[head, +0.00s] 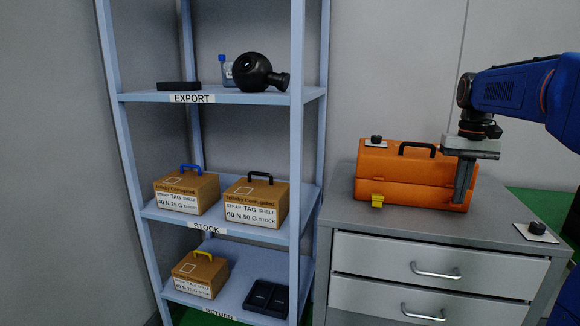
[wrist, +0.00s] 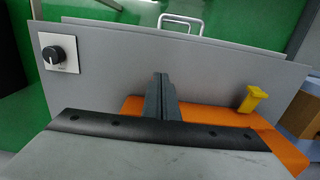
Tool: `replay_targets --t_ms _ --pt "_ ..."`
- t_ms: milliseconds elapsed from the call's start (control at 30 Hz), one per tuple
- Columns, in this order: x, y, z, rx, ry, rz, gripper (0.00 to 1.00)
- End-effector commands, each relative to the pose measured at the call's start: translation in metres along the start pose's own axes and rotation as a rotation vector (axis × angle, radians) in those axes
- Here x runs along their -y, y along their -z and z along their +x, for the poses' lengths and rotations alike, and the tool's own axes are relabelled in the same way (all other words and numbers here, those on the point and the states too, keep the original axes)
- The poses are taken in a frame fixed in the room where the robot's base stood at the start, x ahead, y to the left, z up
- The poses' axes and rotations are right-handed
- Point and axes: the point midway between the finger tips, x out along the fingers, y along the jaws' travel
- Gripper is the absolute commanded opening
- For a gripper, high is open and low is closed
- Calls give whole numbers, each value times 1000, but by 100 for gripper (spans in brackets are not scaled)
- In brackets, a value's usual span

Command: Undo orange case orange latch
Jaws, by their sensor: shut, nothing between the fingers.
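The orange case (head: 410,176) stands on a grey drawer cabinet, with a dark handle (head: 418,149) on top. A yellow latch (head: 377,200) is on its front at the left; it also shows in the wrist view (wrist: 253,99). I cannot make out an orange latch; the right part of the front is partly hidden by my gripper. My gripper (head: 460,200) points down at the right end of the case's front, shut and empty. In the wrist view its fingers (wrist: 160,82) are together beside the case's orange edge (wrist: 282,150); contact cannot be told.
A black knob on a white plate (head: 537,229) sits at the cabinet's front right; another knob (head: 376,139) is by the case's top left. The cabinet top (head: 345,205) is clear left of the case. A blue-grey shelf (head: 308,170) with boxes stands at the left.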

Motion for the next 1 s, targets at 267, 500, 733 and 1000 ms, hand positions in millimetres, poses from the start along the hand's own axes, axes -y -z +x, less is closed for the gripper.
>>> replay_targets --t_ms 267,500,733,1000 --pt "-1 25 7 -40 0 3 0" --pt "-1 23 -5 -35 -1 2 0" --pt "0 22 -19 -33 0 1 0" --pt "0 21 -36 -31 1 0 0"
